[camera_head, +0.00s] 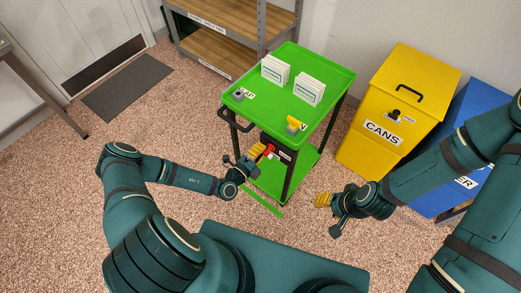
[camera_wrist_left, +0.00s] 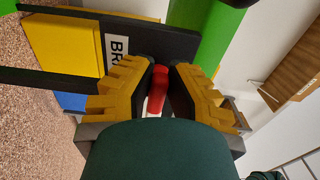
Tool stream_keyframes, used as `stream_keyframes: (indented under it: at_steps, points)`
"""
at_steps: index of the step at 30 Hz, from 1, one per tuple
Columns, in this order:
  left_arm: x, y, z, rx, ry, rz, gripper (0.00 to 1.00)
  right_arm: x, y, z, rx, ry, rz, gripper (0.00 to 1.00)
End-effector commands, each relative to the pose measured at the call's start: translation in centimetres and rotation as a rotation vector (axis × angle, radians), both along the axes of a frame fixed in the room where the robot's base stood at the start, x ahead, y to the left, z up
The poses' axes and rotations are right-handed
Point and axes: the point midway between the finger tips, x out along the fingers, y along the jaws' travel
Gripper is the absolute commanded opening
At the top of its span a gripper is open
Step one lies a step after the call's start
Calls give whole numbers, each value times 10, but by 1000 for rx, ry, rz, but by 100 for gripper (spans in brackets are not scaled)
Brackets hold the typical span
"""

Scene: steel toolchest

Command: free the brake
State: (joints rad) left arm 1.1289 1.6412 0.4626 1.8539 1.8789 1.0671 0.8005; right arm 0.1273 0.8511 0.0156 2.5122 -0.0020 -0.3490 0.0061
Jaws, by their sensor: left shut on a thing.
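The red brake lever (camera_head: 269,150) sits on the near side of the green cart (camera_head: 268,113), just below its top tray. My left gripper (camera_head: 260,153) is at the lever, its yellow fingers on either side of it. In the left wrist view the red lever (camera_wrist_left: 158,90) stands between the pads of my left gripper (camera_wrist_left: 163,80), which is shut on it. Behind it is a dark plate with a partly hidden white label (camera_wrist_left: 117,46) starting "BR". My right gripper (camera_head: 325,201) hangs in free air right of the cart, apart from it; its jaw opening is unclear.
The cart top carries two blocks of white boxes (camera_head: 310,89) and a small yellow item (camera_head: 294,124). A yellow CANS bin (camera_head: 385,105) and a blue bin (camera_head: 465,110) stand right of the cart. A shelf (camera_head: 220,45) stands behind.

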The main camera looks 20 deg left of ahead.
Motion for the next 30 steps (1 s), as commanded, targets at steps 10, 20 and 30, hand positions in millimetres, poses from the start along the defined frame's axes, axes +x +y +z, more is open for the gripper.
stream_keyframes:
  at_steps: [10,20,30]
  points:
    - [0,0,0,0,0,-1,46,0,0,0,0,0,0,47]
    - [-21,8,0,0,1,1,46,0,0,0,0,0,0,47]
    - [-85,31,-1,1,3,2,46,0,0,0,0,0,0,47]
